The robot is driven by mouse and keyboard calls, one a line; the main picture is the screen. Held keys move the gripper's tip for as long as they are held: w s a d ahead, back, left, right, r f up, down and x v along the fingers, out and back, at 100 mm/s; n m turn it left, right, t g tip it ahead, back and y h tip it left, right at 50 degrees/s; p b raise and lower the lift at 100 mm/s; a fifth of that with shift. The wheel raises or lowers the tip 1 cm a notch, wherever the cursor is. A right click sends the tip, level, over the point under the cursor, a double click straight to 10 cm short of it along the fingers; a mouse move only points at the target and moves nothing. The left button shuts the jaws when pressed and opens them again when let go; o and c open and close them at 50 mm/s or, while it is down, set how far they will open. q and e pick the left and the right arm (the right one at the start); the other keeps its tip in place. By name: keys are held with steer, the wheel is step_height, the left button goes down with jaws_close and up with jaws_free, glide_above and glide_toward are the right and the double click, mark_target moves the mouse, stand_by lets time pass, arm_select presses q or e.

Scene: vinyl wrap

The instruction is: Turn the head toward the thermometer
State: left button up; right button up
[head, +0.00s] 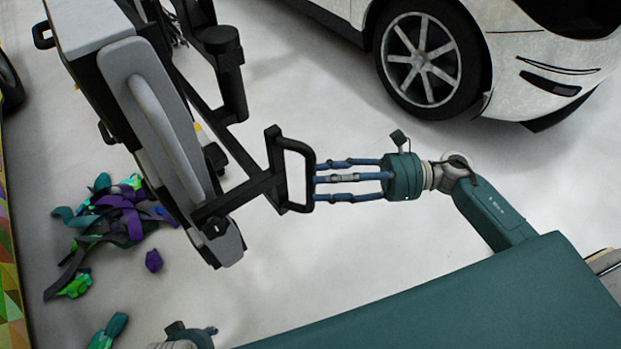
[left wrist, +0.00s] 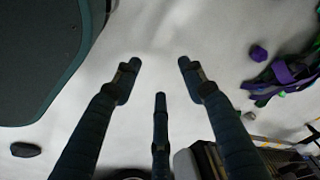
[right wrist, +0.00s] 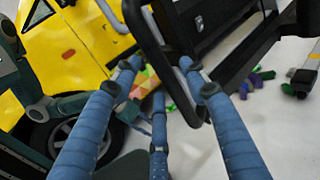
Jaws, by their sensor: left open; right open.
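I cannot make out a thermometer in any view. My right gripper (head: 316,181) is open, its blue fingers pointing left at the black handle (head: 306,150) of a grey and black wheeled frame. In the right wrist view, the handle (right wrist: 188,30) passes close to the fingertips of the right gripper (right wrist: 160,85); I cannot tell whether they touch. My left gripper (left wrist: 160,75) is open and empty above the pale floor. In the head view only a small part of it shows at the bottom edge.
The grey and black frame (head: 150,100) stands at upper left. A white car (head: 530,60) is at upper right. Purple, teal and green scraps (head: 110,220) lie on the floor at left. A yellow vehicle (right wrist: 70,50) shows in the right wrist view. Floor below the car is clear.

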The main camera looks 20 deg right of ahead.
arm_select(q)
steer(key=shift+s+f, duration=0.15)
steer(key=shift+f, duration=0.45)
arm_select(e)
steer(key=x, duration=0.3)
steer(key=shift+a, duration=0.1)
steer(key=shift+c, duration=0.2)
